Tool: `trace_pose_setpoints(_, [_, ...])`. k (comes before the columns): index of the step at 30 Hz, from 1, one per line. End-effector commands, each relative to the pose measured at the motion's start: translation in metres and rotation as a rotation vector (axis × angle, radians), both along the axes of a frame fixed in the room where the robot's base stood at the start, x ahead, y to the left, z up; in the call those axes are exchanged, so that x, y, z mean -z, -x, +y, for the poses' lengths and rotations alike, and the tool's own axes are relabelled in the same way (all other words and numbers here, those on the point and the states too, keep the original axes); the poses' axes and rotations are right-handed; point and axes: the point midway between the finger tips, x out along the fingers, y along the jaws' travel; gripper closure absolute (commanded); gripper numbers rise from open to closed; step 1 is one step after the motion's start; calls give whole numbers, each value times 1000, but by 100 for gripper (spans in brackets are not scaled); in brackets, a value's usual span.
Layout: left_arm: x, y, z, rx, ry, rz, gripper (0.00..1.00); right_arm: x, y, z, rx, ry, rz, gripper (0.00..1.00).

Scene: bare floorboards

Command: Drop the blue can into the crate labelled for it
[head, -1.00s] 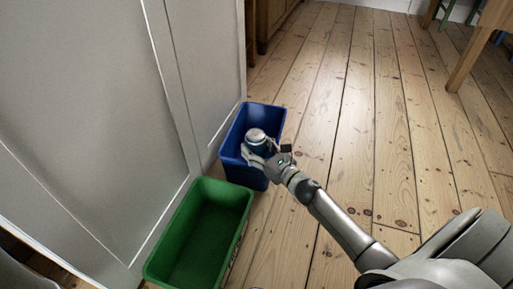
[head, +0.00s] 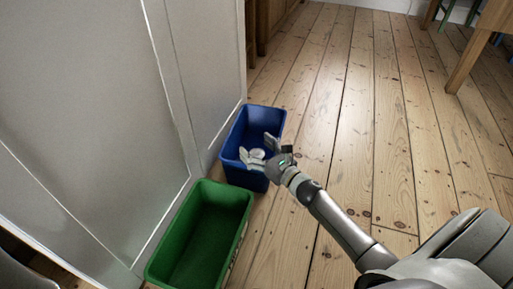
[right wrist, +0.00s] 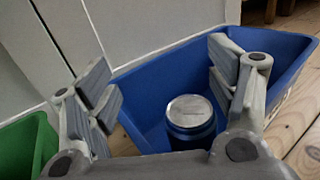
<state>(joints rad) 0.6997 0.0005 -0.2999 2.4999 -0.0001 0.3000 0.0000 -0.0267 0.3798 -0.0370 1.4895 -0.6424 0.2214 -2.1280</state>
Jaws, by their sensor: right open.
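The blue can (right wrist: 190,128), with a silver lid, is upright inside the blue crate (right wrist: 283,62) in the right wrist view. It is below and between my spread fingers, and I cannot tell whether it rests on the crate floor. In the head view only the pale top of the can (head: 257,154) shows, inside the blue crate (head: 234,131). My right gripper (head: 259,148) is open over the crate's near right part; the right wrist view also shows its two fingers (right wrist: 163,72) wide apart. My left gripper is not in view.
A green crate (head: 157,268) stands just nearer than the blue one and looks empty. A grey panelled cabinet (head: 90,110) runs along the left of both crates. The floorboards (head: 345,110) to the right are clear up to a wooden table leg (head: 468,62).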

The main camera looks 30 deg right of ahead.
Motion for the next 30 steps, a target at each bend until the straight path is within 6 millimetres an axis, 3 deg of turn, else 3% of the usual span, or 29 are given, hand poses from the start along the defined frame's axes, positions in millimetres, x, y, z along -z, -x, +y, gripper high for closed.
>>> trace_pose_setpoints(9, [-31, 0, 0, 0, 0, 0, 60, 0, 70, -13, 3, -1, 8, 22])
trace_pose_setpoints(15, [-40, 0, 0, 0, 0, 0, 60, 1, 102, -19, 2, -1, 7, 22])
trace_pose_setpoints(21, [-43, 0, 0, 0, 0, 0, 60, 2, 114, -22, 1, 1, 5, 22])
trace_pose_setpoints(30, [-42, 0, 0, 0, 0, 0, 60, 2, 115, -22, 1, 1, 4, 22])
